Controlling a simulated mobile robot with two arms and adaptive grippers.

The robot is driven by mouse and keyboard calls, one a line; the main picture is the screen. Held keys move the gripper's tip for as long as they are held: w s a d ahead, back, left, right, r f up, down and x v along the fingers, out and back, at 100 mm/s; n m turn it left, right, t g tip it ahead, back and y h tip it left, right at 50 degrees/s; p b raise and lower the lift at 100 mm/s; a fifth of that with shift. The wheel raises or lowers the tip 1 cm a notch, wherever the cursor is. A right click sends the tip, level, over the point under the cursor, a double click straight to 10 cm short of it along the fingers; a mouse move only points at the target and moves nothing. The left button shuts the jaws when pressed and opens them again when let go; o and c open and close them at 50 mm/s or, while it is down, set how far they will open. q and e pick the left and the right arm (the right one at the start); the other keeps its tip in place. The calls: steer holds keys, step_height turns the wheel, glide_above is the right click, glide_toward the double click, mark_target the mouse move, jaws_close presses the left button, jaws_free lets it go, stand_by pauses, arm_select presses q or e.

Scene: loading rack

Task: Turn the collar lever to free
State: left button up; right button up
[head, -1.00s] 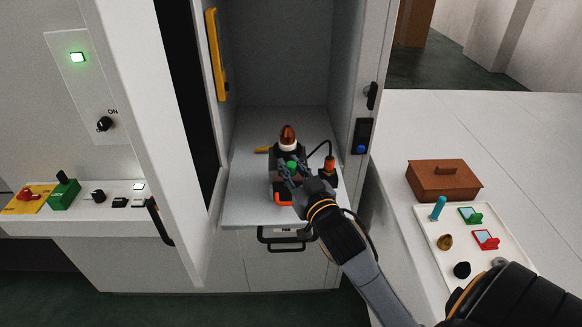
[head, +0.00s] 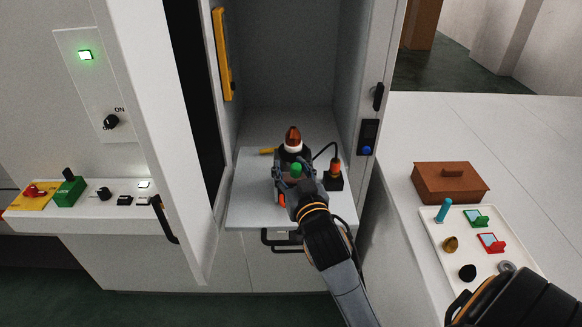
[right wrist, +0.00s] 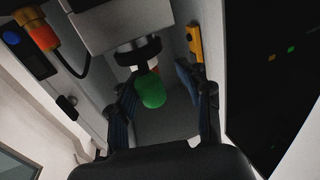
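The device on the rack's pull-out shelf (head: 247,205) has an amber tip above a white ring (head: 293,148). A green knob (head: 296,170) shows on its near side, and a yellow bar sticks out to its left (head: 267,151). In the right wrist view the green knob (right wrist: 151,91) sits beside a dark round collar (right wrist: 139,52); I take it for the collar lever's end. My right gripper (head: 294,174) is open, with one finger on each side of the knob. Gaps show on both sides. The gripper hides part of the device's front. My left gripper is out of view.
A plug with an orange top (head: 334,169) and black cable stands right of the device. Cabinet walls close in on both sides, with a yellow handle (head: 222,55) at left. A brown box (head: 450,183) and a white tray (head: 487,268) lie on the right counter.

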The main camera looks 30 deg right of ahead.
steer(key=shift+d, duration=0.1)
steer(key=v, duration=1.2)
